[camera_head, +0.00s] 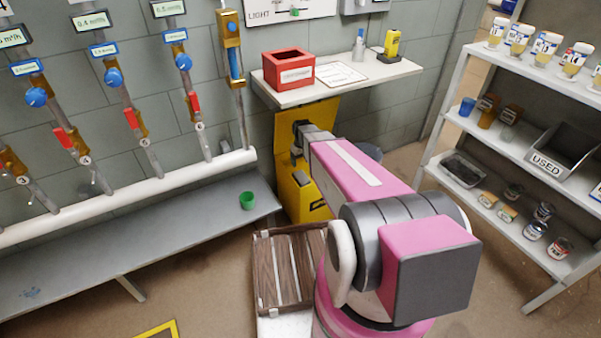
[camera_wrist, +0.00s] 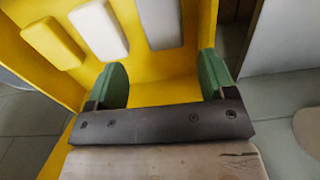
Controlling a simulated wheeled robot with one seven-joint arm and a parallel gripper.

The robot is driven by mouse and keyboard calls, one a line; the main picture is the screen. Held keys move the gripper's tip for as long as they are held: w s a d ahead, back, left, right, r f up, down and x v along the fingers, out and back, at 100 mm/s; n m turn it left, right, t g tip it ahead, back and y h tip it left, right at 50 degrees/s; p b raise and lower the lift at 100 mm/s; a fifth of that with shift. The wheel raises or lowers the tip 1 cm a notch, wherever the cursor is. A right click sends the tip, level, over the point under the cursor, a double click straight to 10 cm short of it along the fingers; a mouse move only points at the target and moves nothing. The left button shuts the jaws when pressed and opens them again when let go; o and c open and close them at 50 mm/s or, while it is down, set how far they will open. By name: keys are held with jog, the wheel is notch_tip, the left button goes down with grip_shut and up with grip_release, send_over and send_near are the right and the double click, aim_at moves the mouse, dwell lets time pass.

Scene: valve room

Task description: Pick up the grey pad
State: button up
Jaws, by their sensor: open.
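A grey pad (camera_wrist: 160,22) shows at the top of the wrist view, against the inside of a yellow cabinet (camera_wrist: 168,92). The pad's upper end is cut off by the frame. In the head view the yellow cabinet (camera_head: 305,205) stands under a shelf, and my arm hides part of it.
Above the cabinet a shelf (camera_head: 350,84) holds a red box (camera_head: 289,70) and a yellow device (camera_head: 392,44). A wooden crate (camera_head: 262,275) stands in front. A loaded rack (camera_head: 480,135) is at right.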

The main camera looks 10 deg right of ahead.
jog(key=shift+w+f, duration=0.4)
jog(key=shift+w, duration=0.15)
jog(key=shift+f, duration=0.25)
send_over(301, 176)
jog(key=f, duration=0.4)
jog(key=shift+w+d+f, duration=0.1)
jog(key=shift+w+f, duration=0.15)
jog(key=shift+s+f, duration=0.15)
jog(key=shift+f, duration=1.25)
jog(key=shift+s+f, duration=0.15)
jog(key=shift+f, duration=1.2)
jog(key=c, duration=0.7)
